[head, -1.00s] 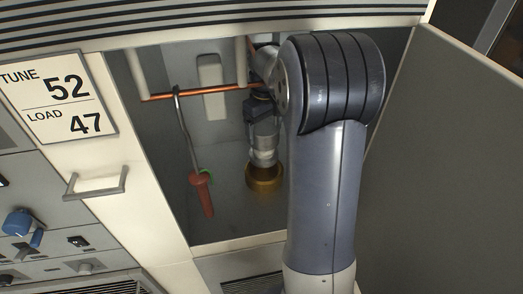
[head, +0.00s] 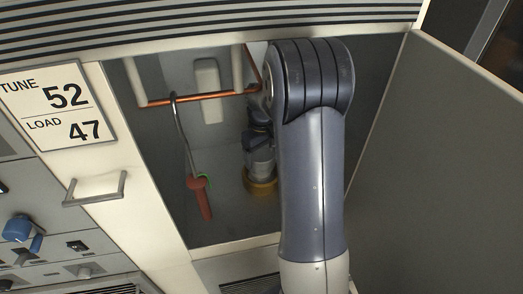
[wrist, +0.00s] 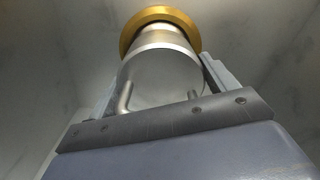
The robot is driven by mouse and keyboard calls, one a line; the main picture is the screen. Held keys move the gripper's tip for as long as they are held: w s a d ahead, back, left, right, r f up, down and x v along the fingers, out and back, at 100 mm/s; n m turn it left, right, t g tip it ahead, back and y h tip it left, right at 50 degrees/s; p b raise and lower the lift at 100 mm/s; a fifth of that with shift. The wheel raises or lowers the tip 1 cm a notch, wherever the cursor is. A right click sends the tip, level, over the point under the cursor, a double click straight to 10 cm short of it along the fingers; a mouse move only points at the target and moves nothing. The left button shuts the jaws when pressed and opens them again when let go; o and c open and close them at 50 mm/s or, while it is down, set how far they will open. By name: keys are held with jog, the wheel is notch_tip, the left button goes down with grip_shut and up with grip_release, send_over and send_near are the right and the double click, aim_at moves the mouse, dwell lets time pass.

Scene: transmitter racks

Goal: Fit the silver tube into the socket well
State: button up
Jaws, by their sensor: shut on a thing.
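The silver tube (wrist: 160,80) is held between the two fingers of my gripper (wrist: 163,62) in the wrist view, with bent metal prongs at its near end. Its far end meets the brass ring of the socket well (wrist: 160,14). In the head view the tube (head: 261,166) stands nearly upright over the socket well (head: 262,188) on the cabinet floor, its lower end at the ring. I cannot tell how deep it sits. My arm hides part of the gripper (head: 259,145) and the right side of the ring.
A hooked rod with a red handle (head: 202,198) hangs from a copper bar (head: 200,97) left of the socket. An open door (head: 450,160) stands at the right. The cabinet's white left frame (head: 140,150) and lower edge bound the opening.

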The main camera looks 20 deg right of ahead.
jog(key=shift+w, duration=0.1)
jog(key=o, duration=2)
jog(key=shift+f, duration=0.1)
notch_tip(320, 180, up, 12)
jog(key=shift+r+b, duration=0.15)
jog(key=shift+b, duration=0.25)
jog(key=shift+f, duration=5)
jog(key=shift+f, duration=0.15)
